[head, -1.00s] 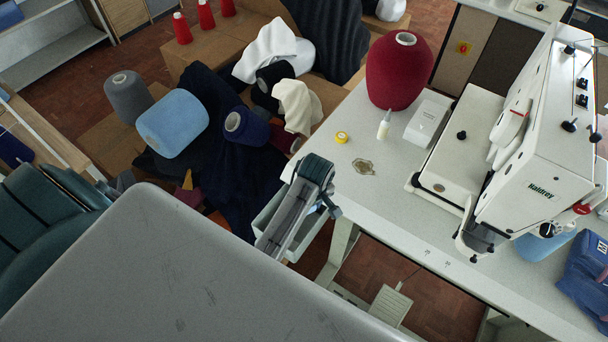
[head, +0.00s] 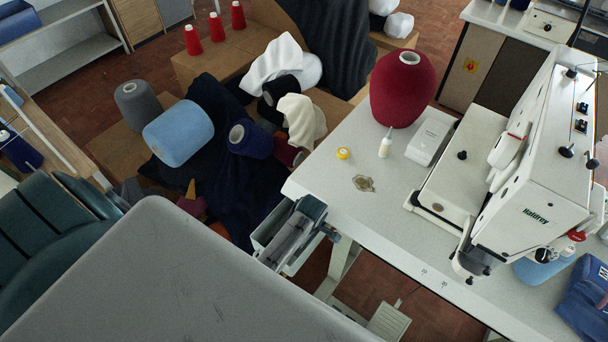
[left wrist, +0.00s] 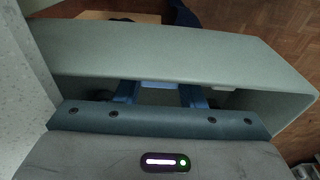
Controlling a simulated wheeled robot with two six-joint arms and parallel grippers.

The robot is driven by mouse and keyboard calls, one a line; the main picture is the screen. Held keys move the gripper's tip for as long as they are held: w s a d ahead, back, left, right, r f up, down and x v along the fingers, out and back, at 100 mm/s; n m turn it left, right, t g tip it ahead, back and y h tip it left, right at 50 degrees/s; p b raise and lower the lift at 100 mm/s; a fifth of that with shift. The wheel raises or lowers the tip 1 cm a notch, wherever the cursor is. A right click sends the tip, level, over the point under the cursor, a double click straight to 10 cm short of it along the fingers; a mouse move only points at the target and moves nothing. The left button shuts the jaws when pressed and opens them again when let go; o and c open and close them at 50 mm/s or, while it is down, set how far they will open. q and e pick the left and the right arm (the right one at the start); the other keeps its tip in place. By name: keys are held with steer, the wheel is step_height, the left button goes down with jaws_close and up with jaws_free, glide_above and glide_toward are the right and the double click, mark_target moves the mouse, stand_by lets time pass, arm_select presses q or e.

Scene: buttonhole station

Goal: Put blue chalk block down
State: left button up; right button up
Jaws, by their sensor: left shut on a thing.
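My left gripper (head: 311,208) is at the left edge of the sewing table, over a pale grey-green bin (head: 267,222); its fingertips are hidden in the head view. In the left wrist view the two blue fingers (left wrist: 159,91) reach down inside the bin (left wrist: 200,52), behind its near wall edge. A small pale blue piece of the blue chalk block (left wrist: 158,85) shows between the fingers, which are shut on it. Most of the block is hidden. My right gripper is not in view.
The white table (head: 345,215) carries a yellow tape roll (head: 344,153), a small bottle (head: 385,146), a red yarn cone (head: 402,90) and a buttonhole machine (head: 530,170). Yarn cones and cloth lie on cardboard boxes (head: 215,65) at the back left.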

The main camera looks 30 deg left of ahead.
arm_select(q)
steer(key=shift+f, duration=0.65)
steer(key=shift+f, duration=0.15)
steer(key=o, duration=1)
steer(key=shift+o, duration=0.2)
step_height(320, 180, up, 12)
steer(key=d+b, duration=0.1)
steer(key=shift+d, duration=0.25)
